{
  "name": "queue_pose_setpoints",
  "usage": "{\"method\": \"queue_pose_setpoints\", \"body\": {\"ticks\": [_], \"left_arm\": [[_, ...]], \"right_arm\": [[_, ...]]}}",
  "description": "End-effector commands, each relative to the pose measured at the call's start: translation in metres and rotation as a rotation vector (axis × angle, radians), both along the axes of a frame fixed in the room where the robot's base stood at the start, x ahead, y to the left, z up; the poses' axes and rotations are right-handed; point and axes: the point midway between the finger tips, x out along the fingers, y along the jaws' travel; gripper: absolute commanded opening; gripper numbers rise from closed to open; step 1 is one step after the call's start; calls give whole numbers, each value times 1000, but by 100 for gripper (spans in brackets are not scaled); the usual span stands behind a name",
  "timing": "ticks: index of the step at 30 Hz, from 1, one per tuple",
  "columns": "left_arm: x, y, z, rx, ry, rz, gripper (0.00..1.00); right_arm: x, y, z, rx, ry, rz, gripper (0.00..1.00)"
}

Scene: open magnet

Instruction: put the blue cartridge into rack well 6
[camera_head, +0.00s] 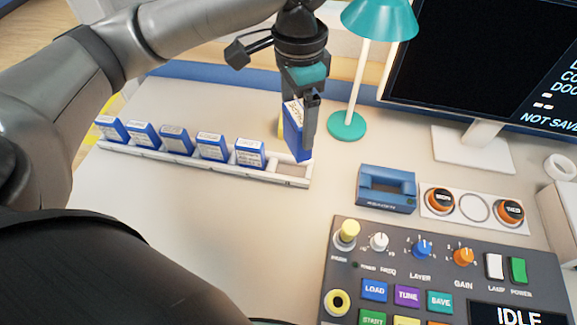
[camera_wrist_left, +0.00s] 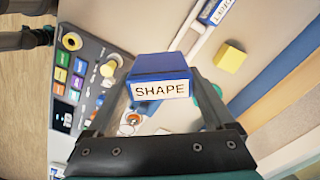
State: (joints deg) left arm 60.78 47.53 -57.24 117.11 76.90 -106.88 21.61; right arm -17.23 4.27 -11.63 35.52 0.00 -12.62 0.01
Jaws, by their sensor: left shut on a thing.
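My left gripper (camera_head: 311,112) points down and is shut on a blue cartridge (camera_head: 293,132). The cartridge also shows in the left wrist view (camera_wrist_left: 160,64), between the fingers, with a white label reading SHAPE. In the head view it overlaps the right end of the white rack (camera_head: 290,181), near the empty space there; whether its lower end touches the rack cannot be told. Several blue cartridges with white labels stand in a row in the rack, the nearest to that space being one cartridge (camera_head: 250,153). Well numbers are not readable. My right gripper is not in view.
A teal lamp (camera_head: 347,125) stands behind and right of the gripper. A yellow block (camera_wrist_left: 230,57) lies near the rack. A blue reader (camera_head: 386,188), a control panel (camera_head: 450,270) and a monitor (camera_head: 480,70) stand to the right. The table in front of the rack is clear.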

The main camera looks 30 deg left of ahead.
Motion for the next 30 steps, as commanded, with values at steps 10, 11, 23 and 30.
{"method": "queue_pose_setpoints", "body": {"ticks": [10, 11, 23, 30], "left_arm": [[22, 10, 2, 1, -10, -573, 28], [24, 11, 2, 1, -11, -623, 28], [46, 25, 0, 8, -16, -1289, 28], [58, 35, -1, 12, -15, -1690, 28]], "right_arm": [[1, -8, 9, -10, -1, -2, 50], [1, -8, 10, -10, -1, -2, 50], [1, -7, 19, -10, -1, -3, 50], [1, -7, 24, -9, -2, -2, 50]]}}
